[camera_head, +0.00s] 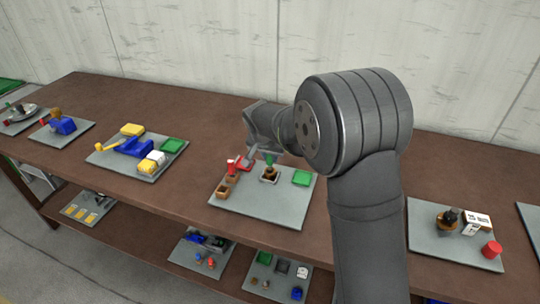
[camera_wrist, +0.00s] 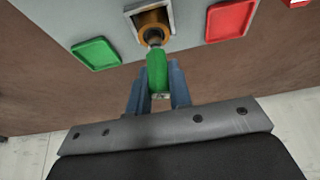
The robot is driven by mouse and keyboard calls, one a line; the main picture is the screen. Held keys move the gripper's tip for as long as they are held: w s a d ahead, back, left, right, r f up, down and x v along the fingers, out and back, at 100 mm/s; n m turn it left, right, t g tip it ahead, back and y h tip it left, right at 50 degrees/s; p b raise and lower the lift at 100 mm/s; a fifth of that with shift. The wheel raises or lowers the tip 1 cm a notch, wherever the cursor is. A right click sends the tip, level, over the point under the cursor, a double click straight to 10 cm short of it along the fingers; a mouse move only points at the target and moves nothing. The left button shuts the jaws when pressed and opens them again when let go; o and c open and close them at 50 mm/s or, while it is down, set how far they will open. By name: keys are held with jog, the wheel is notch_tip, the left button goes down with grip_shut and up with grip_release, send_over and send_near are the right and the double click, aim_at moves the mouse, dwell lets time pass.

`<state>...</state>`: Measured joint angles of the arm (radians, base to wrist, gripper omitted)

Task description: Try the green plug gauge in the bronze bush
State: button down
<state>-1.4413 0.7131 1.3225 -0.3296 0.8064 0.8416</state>
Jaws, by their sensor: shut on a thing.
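My gripper (camera_wrist: 158,92) is shut on the green plug gauge (camera_wrist: 157,70), with one finger on each side of its green handle. The gauge's grey tip (camera_wrist: 153,38) points at the bronze bush (camera_wrist: 154,18), which sits in a grey square holder (camera_wrist: 130,11). The tip overlaps the near edge of the bush's opening; I cannot tell whether it is inside the bore or just above it. In the head view the green gauge (camera_head: 269,159) stands roughly upright over the bush (camera_head: 269,174), with my gripper (camera_head: 265,155) around its upper part.
A green tray (camera_wrist: 96,53) and a red tray (camera_wrist: 231,20) flank the holder on the grey board (camera_head: 258,206). Small brown blocks (camera_head: 222,191) stand at the board's left. Other boards with parts, such as one with a blue piece (camera_head: 128,148), lie along the brown bench.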

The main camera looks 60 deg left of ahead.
jog(key=shift+d+f, duration=0.1)
jog(key=shift+f, duration=0.05)
jog(key=shift+r, duration=0.7)
jog(key=shift+r, duration=2.1)
